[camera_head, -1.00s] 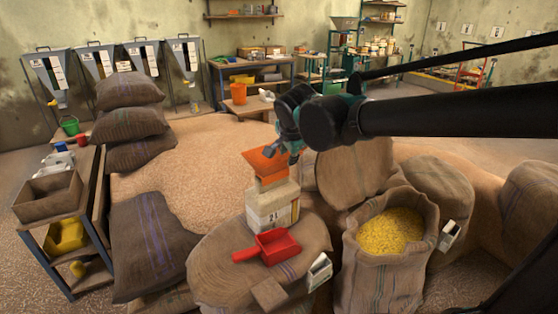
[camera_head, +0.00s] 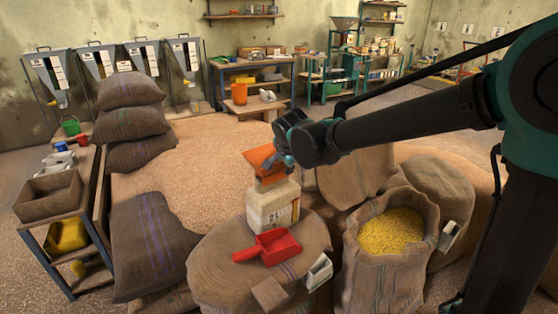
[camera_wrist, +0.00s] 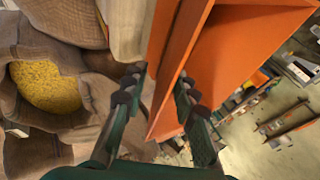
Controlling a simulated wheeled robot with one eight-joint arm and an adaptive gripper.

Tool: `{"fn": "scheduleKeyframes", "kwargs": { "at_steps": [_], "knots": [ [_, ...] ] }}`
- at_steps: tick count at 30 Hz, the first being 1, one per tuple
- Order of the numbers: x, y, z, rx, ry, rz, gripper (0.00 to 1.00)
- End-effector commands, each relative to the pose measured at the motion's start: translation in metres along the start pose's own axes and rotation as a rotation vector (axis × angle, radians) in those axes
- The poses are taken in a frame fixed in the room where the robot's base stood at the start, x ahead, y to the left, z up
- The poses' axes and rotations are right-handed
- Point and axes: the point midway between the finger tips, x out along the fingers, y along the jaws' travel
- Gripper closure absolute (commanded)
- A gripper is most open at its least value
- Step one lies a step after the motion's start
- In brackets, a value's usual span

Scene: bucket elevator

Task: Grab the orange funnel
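The orange funnel (camera_head: 262,158) sits on top of a pale box-like container (camera_head: 270,205) on a large sack. In the wrist view the funnel (camera_wrist: 225,60) fills the upper middle and right, with an edge of its wall between my fingers. My gripper (camera_head: 284,160) is at the funnel's right side in the head view. In the wrist view my gripper (camera_wrist: 162,82) has its two dark fingertips apart, one on each side of that edge. I see no clear contact on both sides.
A red scoop (camera_head: 268,247) lies on the sack (camera_head: 225,265) in front of the container. An open sack of yellow grain (camera_head: 390,232) stands to the right. Stacked brown sacks (camera_head: 130,120) and a shelf cart (camera_head: 50,200) are at the left.

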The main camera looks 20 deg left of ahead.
Motion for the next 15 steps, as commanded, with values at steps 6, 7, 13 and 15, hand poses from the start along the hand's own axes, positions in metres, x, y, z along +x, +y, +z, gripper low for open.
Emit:
{"fn": "scheduleKeyframes", "kwargs": {
  "at_steps": [6, 7, 13, 15],
  "knots": [
    [-0.0003, 0.0000, 0.0001, 0.000, 0.000, 0.000, 0.85],
    [-0.0003, 0.0000, 0.0001, 0.000, 0.000, 0.000, 0.88],
    [-0.0004, 0.0000, 0.0002, 0.000, 0.000, 0.000, 1.00],
    [-0.0004, 0.0000, 0.0002, 0.000, 0.000, 0.000, 1.00]
  ]
}}
